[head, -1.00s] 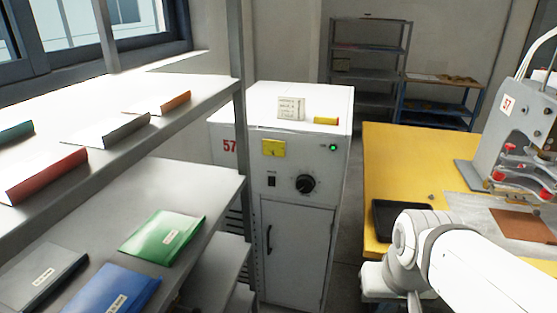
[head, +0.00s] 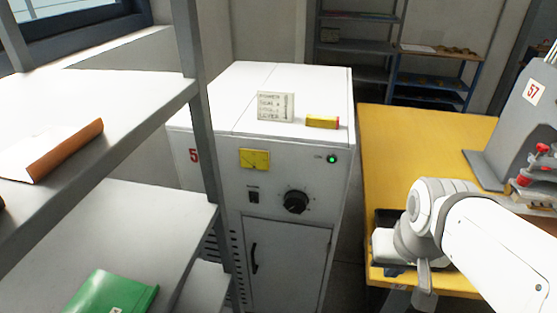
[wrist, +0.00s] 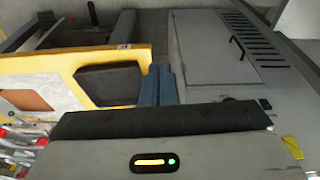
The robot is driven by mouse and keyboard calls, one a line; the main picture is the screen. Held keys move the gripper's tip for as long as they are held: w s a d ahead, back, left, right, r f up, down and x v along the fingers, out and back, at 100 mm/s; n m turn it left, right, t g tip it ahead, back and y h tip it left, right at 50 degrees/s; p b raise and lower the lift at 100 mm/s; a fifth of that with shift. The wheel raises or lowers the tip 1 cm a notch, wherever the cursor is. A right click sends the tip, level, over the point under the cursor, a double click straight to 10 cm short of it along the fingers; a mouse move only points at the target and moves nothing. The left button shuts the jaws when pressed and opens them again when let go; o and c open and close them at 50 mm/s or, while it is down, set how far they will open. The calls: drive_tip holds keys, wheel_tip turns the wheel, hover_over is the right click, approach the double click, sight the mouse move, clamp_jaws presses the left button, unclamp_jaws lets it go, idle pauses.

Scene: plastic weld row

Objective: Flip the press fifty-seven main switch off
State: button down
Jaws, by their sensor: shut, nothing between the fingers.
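The press fifty-seven cabinet (head: 285,240) is white, with a red number partly hidden behind the shelf post. A green lamp (head: 332,159) glows at the upper right.
A grey shelf (head: 130,215) with folders stands close on the left, its post (head: 200,120) beside the cabinet. A yellow table (head: 415,135) with a press (head: 520,125) and a black tray (head: 383,220) is on the right. A card (head: 275,106) and yellow block (head: 322,121) rest on the cabinet.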

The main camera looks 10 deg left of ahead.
drive_tip(key=w+a+f+n+t+y+b, duration=0.1)
drive_tip(key=w+a+f+n+t+b, duration=0.3)
drive_tip(key=w+f+n+b, duration=0.45)
drive_tip(key=w+a+f+n+t+y+b, duration=0.1)
drive_tip(key=w+a+f+n+t+b, duration=0.4)
drive_tip(key=b, duration=0.6)
drive_tip(key=w+a+f+n+t+y+b, duration=0.1)
drive_tip(key=a+f+n+t+y+b, duration=0.1)
drive_tip(key=a+n+y+b, duration=0.8)
drive_tip(key=a+n+b, duration=0.4)
drive_tip(key=a+b, duration=0.1)
drive_tip(key=shift+a+f+t+y+b, duration=0.25)
drive_tip(key=shift+a+t+y+b, duration=0.05)
drive_tip(key=shift+y, duration=0.1)
drive_tip(key=shift+w, duration=0.1)
